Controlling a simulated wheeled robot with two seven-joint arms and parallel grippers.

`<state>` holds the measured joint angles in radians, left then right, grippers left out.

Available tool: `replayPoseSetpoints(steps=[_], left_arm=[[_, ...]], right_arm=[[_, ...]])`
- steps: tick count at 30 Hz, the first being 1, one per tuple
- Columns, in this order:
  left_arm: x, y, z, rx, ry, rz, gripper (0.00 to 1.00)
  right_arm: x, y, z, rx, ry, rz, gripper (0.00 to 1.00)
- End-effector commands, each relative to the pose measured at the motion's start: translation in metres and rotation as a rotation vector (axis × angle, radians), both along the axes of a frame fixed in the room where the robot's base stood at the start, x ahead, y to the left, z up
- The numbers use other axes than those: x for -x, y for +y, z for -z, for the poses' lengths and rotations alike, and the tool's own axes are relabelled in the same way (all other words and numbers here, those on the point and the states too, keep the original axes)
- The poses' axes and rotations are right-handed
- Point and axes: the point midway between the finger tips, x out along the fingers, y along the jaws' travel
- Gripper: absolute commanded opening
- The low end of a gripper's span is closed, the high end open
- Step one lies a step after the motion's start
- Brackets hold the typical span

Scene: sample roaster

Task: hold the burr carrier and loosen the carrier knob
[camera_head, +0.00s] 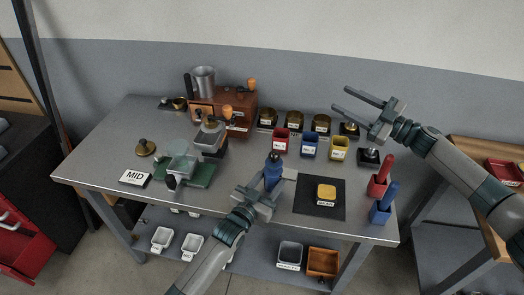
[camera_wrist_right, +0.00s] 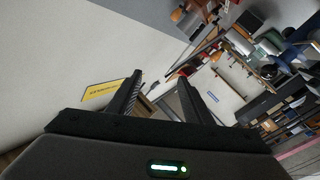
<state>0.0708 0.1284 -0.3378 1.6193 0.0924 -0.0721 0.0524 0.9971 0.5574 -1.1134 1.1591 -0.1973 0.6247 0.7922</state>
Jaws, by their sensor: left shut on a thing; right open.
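My right gripper (camera_head: 341,99) is open and empty, raised over the back right of the table. In the right wrist view its fingers (camera_wrist_right: 160,82) are apart with nothing between them. I cannot tell for sure which item is the burr carrier. A grey device (camera_head: 182,163) on a green base, with a dark knob (camera_head: 171,182) at its front, stands left of my left gripper. A grinder-like machine (camera_head: 210,135) stands behind it.
A wooden cabinet (camera_head: 235,100) stands at the back. Red (camera_head: 281,140), blue (camera_head: 310,146) and yellow (camera_head: 339,149) bins stand mid-table. Red (camera_head: 380,180) and blue (camera_head: 384,206) holders stand at the right edge. The left tabletop is mostly clear.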

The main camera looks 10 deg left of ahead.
Motion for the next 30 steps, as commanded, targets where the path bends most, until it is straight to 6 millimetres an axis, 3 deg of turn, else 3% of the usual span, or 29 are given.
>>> replayPoseSetpoints(steps=[1, 6, 12, 15, 25, 30], left_arm=[[0.0, 0.0, -0.001, 0.0, -0.001, 0.0, 0.15], [0.0, 0.0, 0.0, 0.0, -0.001, -0.001, 0.15], [0.0, 0.0, 0.0, 0.0, -0.001, -0.001, 0.15], [0.0, 0.0, 0.0, 0.0, -0.001, -0.001, 0.15], [0.0, 0.001, 0.0, 0.0, -0.001, -0.001, 0.15], [0.0, 0.001, 0.0, 0.0, -0.001, -0.001, 0.15]], right_arm=[[0.006, 0.027, -0.001, -0.032, -0.013, -0.036, 0.46], [0.027, 0.102, -0.012, -0.135, -0.067, -0.131, 0.46], [0.058, 0.18, -0.031, -0.269, -0.13, -0.218, 0.46], [0.071, 0.209, -0.04, -0.331, -0.156, -0.247, 0.46], [0.115, 0.276, -0.063, -0.484, -0.201, -0.316, 0.46], [0.132, 0.279, -0.049, -0.472, -0.162, -0.364, 0.46]])
